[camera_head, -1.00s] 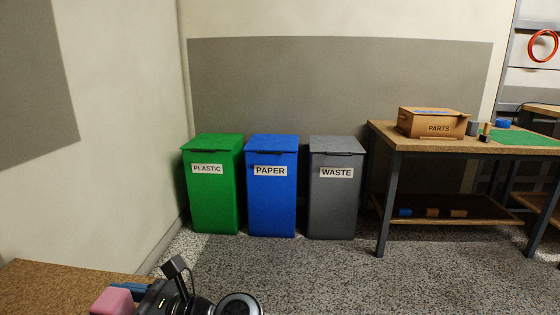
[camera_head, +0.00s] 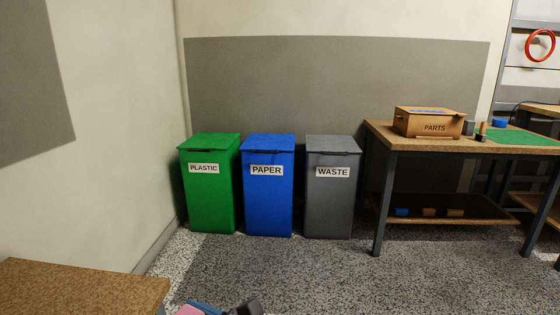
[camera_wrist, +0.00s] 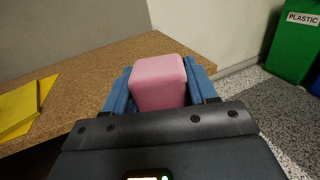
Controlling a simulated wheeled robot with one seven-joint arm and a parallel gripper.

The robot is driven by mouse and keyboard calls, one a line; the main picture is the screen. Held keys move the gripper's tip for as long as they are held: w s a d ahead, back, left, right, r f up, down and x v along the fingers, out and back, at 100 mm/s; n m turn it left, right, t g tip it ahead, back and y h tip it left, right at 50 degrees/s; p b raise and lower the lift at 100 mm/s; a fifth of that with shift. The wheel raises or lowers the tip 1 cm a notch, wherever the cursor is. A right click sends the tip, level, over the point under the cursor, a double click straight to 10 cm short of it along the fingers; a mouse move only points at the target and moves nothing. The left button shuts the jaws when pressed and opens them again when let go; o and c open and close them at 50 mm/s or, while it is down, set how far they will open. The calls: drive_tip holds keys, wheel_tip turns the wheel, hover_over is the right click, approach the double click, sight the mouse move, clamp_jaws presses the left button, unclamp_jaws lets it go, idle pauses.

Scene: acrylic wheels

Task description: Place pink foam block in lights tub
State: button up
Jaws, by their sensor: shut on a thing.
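The pink foam block (camera_wrist: 158,82) is in the wrist view, between the two blue fingers of my gripper (camera_wrist: 160,88). My gripper is shut on it. Behind the block in that view is a brown table top. In the head view the block shows only as a small pink patch (camera_head: 188,310) at the bottom edge, with part of my gripper beside it. Most of my gripper is below that frame. I see no tub labelled for lights in these views.
A cork-brown table (camera_head: 80,285) is at the lower left. Yellow sheets (camera_wrist: 22,106) lie on it in the wrist view. Green plastic (camera_head: 210,190), blue paper (camera_head: 268,195) and grey waste (camera_head: 330,200) bins stand by the wall. A workbench (camera_head: 385,133) holds a parts box (camera_head: 428,122). Speckled floor is clear.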

drive_tip(key=d+f+m+t+h, duration=0.3)
drive_tip(key=d+m+h, duration=0.1)
drive_tip(key=d, duration=0.8)
drive_tip(key=d+f+m+t+h, duration=0.4)
drive_tip(key=d+h, duration=0.3)
drive_tip(key=d, duration=0.5)
drive_tip(key=d+f+m+t+h, duration=0.3)
drive_tip(key=d+f+m+h, duration=0.1)
drive_tip(key=d, duration=0.8)
drive_tip(key=shift+d+m+h, duration=0.2)
drive_tip(key=shift+m+h, duration=0.3)
drive_tip(key=shift+h, duration=0.2)
drive_tip(key=shift+s, duration=0.1)
wheel_tip(320, 180, up, 12)
drive_tip(key=w+p, duration=0.2)
drive_tip(key=p, duration=1.5)
drive_tip(key=s+f, duration=0.4)
drive_tip(key=f, duration=0.1)
drive_tip(key=shift+s+f, duration=0.2)
drive_tip(key=shift+f, duration=0.1)
drive_tip(key=shift+a, duration=0.1)
